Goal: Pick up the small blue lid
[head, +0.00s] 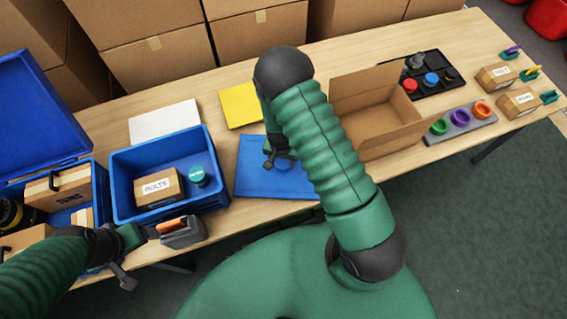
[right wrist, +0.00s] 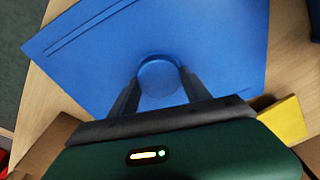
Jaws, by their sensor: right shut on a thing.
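The small blue lid (right wrist: 160,76) is a round blue disc over the blue sheet (right wrist: 215,35), seen between the two dark fingers in the right wrist view. In the head view the lid (head: 284,164) is partly hidden by my right gripper (head: 271,158), above the blue sheet (head: 255,185). My right gripper (right wrist: 158,88) is shut on the lid from both sides. I cannot tell whether the lid still touches the sheet. My left gripper (head: 122,272) is at the lower left, at the table's front edge, away from the lid; its jaw opening is unclear.
A blue bin (head: 118,197) holds a BOLTS box and a teal-topped round item. An open cardboard box (head: 380,142) stands right of my right arm. A black tray (head: 452,82) with coloured round pieces is farther right. Yellow (head: 240,104) and white (head: 163,122) sheets lie behind.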

